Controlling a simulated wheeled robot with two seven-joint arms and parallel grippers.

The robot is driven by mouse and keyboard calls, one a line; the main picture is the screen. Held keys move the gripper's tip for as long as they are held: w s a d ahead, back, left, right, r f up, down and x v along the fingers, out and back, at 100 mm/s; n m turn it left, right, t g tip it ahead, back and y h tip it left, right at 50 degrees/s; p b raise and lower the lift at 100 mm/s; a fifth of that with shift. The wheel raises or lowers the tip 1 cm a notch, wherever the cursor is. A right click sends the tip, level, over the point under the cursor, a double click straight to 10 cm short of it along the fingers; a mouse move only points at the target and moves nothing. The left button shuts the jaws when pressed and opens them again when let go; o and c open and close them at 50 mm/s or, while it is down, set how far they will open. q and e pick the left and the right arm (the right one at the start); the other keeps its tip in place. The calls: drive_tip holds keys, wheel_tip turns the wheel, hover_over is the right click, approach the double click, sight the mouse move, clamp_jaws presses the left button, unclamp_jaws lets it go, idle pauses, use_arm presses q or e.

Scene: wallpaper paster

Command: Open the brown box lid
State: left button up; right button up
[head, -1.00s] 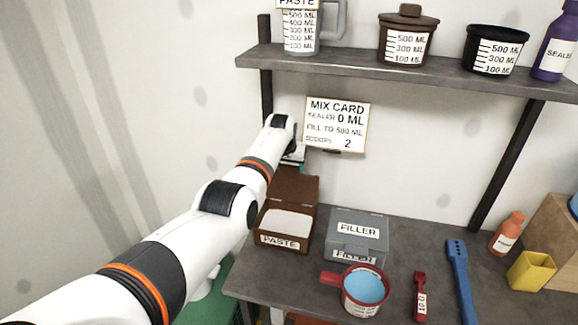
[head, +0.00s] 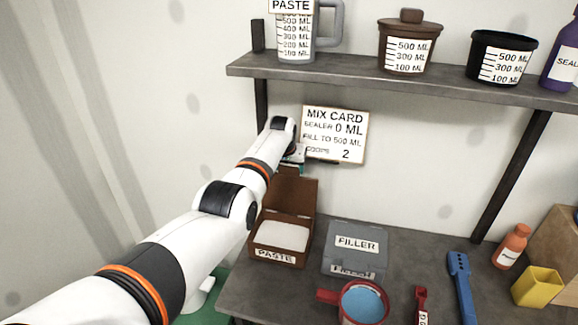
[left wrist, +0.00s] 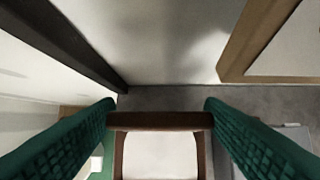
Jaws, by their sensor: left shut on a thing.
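The brown box (head: 279,257), labelled PASTE, stands on the grey table with white material (head: 283,236) inside. Its lid (head: 292,194) stands raised at the back of the box, and the inside is open to view. In the left wrist view the lid's edge (left wrist: 160,120) spans between the green-padded fingers of my left gripper (left wrist: 160,108), which is shut on the lid by its sides. In the head view that gripper is mostly hidden behind my forearm, just above the lid. My right gripper is out of view.
A grey FILLER box (head: 355,247) stands just right of the brown box. A red cup with blue contents (head: 363,302), a red scoop (head: 421,305) and a blue tool (head: 461,285) lie nearer. A shelf (head: 400,77) and mix card (head: 335,134) are above.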

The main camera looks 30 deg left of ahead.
use_arm(q)
drive_tip(key=o, duration=1.1)
drive_tip(key=shift+f, duration=0.15)
drive_tip(key=o, duration=0.3)
drive_tip(key=shift+w+f, duration=0.1)
drive_tip(key=shift+w, duration=0.05)
drive_tip(key=shift+s+r+p, duration=0.25)
drive_tip(key=shift+r+p, duration=0.1)
drive_tip(key=shift+r, duration=0.3)
drive_tip(key=shift+p+v, duration=0.45)
drive_tip(key=shift+v, duration=0.4)
drive_tip(key=a+b+v, duration=0.1)
drive_tip(key=v, duration=0.8)
drive_tip(key=shift+d+b, duration=0.4)
drive_tip(key=shift+d, duration=0.05)
